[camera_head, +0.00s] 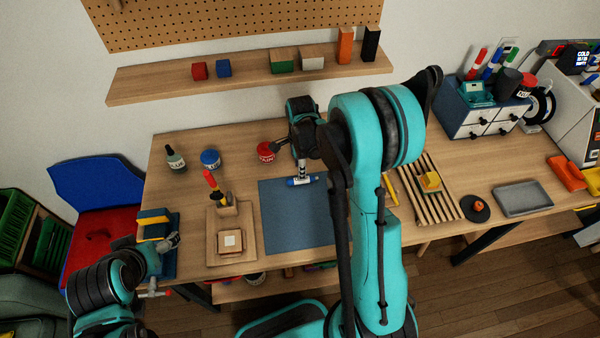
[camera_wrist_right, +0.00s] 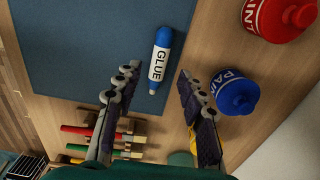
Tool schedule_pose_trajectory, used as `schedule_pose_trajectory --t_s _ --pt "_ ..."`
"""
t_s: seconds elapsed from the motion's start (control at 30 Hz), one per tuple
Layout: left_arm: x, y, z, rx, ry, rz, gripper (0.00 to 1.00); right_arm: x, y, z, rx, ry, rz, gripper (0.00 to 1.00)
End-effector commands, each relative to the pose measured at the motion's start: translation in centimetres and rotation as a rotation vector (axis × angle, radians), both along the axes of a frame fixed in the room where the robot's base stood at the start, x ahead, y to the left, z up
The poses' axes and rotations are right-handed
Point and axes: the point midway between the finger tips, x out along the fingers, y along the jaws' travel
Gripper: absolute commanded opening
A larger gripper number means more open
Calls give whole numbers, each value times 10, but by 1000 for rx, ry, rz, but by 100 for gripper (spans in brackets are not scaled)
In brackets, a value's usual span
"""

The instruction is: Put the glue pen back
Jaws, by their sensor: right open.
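The glue pen (camera_head: 302,181), white with blue ends, lies near the far edge of the dark blue mat (camera_head: 285,222). In the right wrist view the glue pen (camera_wrist_right: 160,60) shows its GLUE lettering, with its pale tip towards me. My right gripper (camera_head: 302,165) is above it. In the wrist view my right gripper (camera_wrist_right: 158,70) is open and empty, its fingers on either side of the pen's line and apart from it.
A red paint pot (camera_head: 265,149) and a blue paint pot (camera_head: 210,159) stand behind the mat; the blue pot (camera_wrist_right: 237,92) is close beside the right finger. A slatted rack (camera_head: 427,195) lies right of my right arm. The mat is otherwise mostly clear.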

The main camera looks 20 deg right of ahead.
Motion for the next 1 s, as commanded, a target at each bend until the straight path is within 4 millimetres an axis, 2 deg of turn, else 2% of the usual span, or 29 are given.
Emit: schedule_pose_trajectory --t_s 0.03,0.2,0.4,0.53,0.67,0.8,1.0 --pt "0 0 5 0 0 0 80 -1 0 15 0 0 0 40" --pt "0 0 12 0 0 0 80 -1 0 47 0 0 0 40" --pt "0 0 15 0 0 0 80 -1 0 67 -1 -3 7 40" --pt "0 0 15 0 0 0 80 -10 6 86 -7 -37 108 40" --pt "0 0 15 0 0 0 80 -32 19 119 -37 -118 353 40" --pt "0 0 15 0 0 0 80 -65 35 154 -106 -225 694 40" --pt "0 0 15 0 0 0 80 -115 54 181 -264 -350 1174 40"
